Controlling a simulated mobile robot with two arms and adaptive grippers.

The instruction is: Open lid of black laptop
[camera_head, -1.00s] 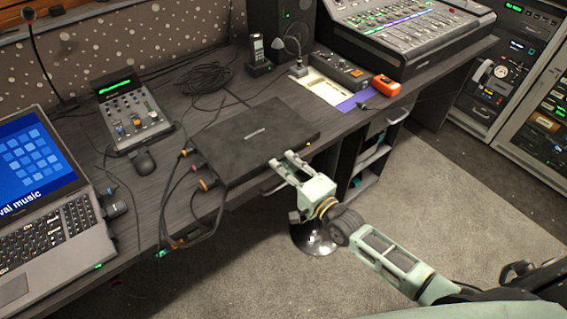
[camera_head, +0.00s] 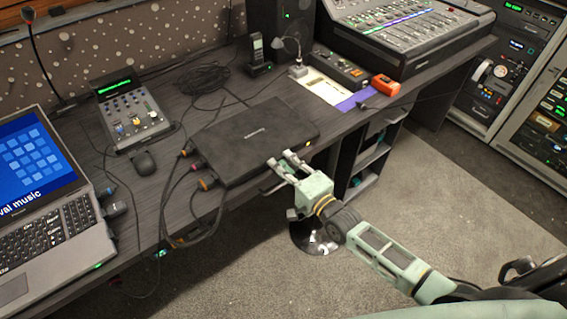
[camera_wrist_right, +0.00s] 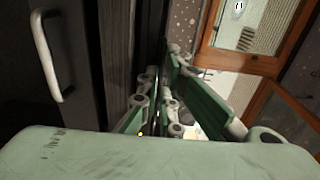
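The black laptop (camera_head: 245,138) lies with its lid closed near the front edge of the desk, with cables along its left side. My right gripper (camera_head: 281,163) is at the laptop's front edge, towards its right corner. Its two fingers stand apart, and the fingertips are at or very near the edge; I cannot tell whether they touch it. In the right wrist view the green fingers (camera_wrist_right: 163,92) are also apart, beside a dark vertical edge, and the laptop cannot be made out clearly. My left gripper is not in view.
An open grey laptop (camera_head: 50,215) stands at the left. An orange device (camera_head: 386,84) and a large fader console (camera_head: 405,35) are to the right.

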